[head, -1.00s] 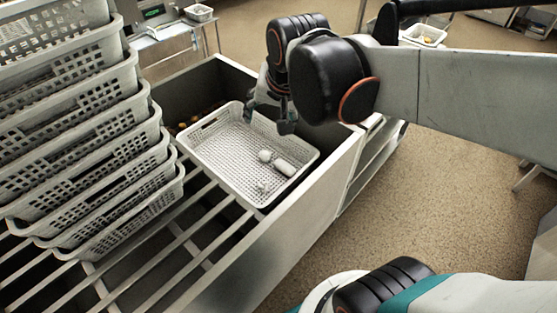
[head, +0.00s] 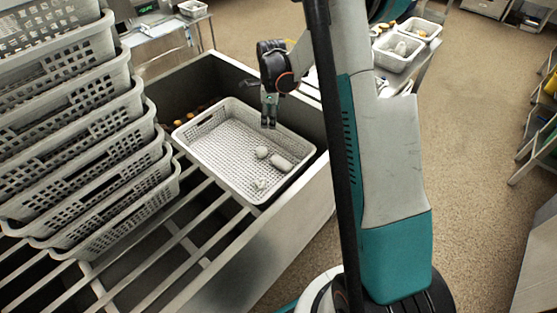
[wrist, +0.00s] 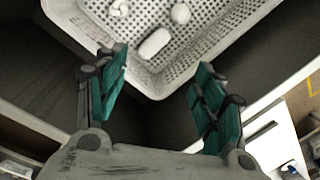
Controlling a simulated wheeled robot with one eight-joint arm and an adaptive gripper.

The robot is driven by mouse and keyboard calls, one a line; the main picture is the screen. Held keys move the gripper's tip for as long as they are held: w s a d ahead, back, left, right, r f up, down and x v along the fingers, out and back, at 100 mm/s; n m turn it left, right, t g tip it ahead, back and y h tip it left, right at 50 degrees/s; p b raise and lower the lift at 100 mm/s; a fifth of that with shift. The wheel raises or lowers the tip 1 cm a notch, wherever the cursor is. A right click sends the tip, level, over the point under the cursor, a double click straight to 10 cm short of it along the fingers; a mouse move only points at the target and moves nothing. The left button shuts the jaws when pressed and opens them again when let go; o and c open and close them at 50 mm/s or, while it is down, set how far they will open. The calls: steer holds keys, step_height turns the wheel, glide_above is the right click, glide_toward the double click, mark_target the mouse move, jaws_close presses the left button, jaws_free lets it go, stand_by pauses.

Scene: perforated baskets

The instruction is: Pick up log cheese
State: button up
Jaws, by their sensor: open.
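The log cheese (head: 281,162) is a short white cylinder lying on the floor of a white perforated basket (head: 192,140), near its right side. It also shows in the wrist view (wrist: 154,44), beyond the gap between my fingers. My gripper (head: 268,125) hangs above the far right part of the basket, apart from the cheese. In the wrist view my gripper (wrist: 163,66) has its green-padded fingers spread wide with nothing between them.
A white ball (head: 261,152) lies close beside the log, and a small lumpy white piece (head: 260,184) lies nearer the front. The basket sits within a grey-walled bin (head: 315,120). Stacked baskets (head: 85,150) stand at left. More baskets (head: 398,52) stand behind.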

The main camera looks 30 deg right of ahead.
steer(key=w+d+f+m+g, duration=0.1)
steer(key=d+f+m, duration=0.15)
steer(key=f, duration=0.55)
steer(key=d+f+m+g, duration=0.15)
steer(key=f+m, duration=0.25)
steer(key=f, duration=0.4)
steer(key=b, duration=0.2)
glide_above(281, 161)
steer(key=shift+m+t, duration=0.25)
steer(key=shift+t, duration=0.2)
steer(key=f, duration=0.7)
steer(key=shift+w+f, duration=0.35)
steer(key=shift+w, duration=0.05)
steer(key=shift+s+d+f+b, duration=0.15)
steer(key=shift+f+b, duration=0.5)
steer(key=shift+f, duration=1)
steer(key=shift+s+a+f+b, duration=0.1)
steer(key=shift+s+f+b, duration=0.35)
steer(key=shift+f, duration=1.2)
steer(key=shift+w+r, duration=0.1)
steer(key=shift+w, duration=0.1)
steer(key=c, duration=1.3)
